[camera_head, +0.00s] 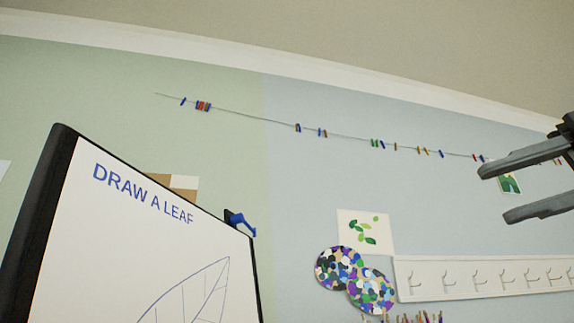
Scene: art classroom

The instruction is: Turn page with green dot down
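My gripper (495,194) reaches in from the right edge. Its two dark fingers point left and stand apart with nothing between the tips. A white board or page (105,225) in a dark frame stands at the left, cut off by the bottom edge. It reads "DRAW A LEAF" above a blue leaf outline. My gripper is well to the right of it. A blue clip (242,223) sits at the board's upper right corner.
A line with several colored clothespins (203,106) crosses the wall. A small green picture (510,183) hangs partly behind my gripper. A leaf picture (365,232), dotted discs (371,289) and a white hook rail (487,278) are at lower right.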

